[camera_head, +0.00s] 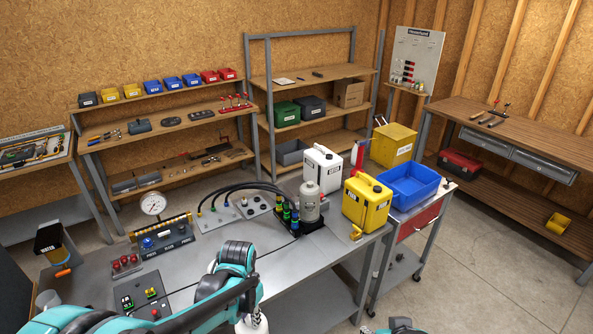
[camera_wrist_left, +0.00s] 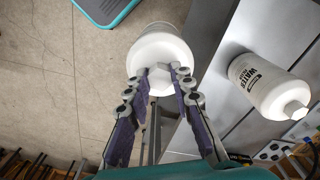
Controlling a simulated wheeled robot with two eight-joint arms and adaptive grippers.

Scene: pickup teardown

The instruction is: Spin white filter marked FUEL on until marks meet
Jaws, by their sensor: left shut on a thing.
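My left gripper (camera_wrist_left: 160,84) is shut on a white round filter (camera_wrist_left: 163,45), which hangs over the floor beside the grey bench's edge in the left wrist view. Its label is not visible, so I cannot read FUEL or see marks on it. Part of this white body (camera_head: 252,324) shows below my teal left arm at the bottom of the head view. A second white filter marked WATER (camera_wrist_left: 262,88) is on the bench to its right in the wrist view. A pale grey canister (camera_head: 310,203) stands on a dark block with coloured hose fittings. My right gripper is not visible.
The grey bench (camera_head: 290,278) carries a gauge (camera_head: 153,204), a switch panel (camera_head: 145,300) and a hose plate (camera_head: 235,213). White (camera_head: 322,172) and yellow (camera_head: 366,203) jugs and a blue bin (camera_head: 409,184) stand at right. The bench's front middle is largely clear.

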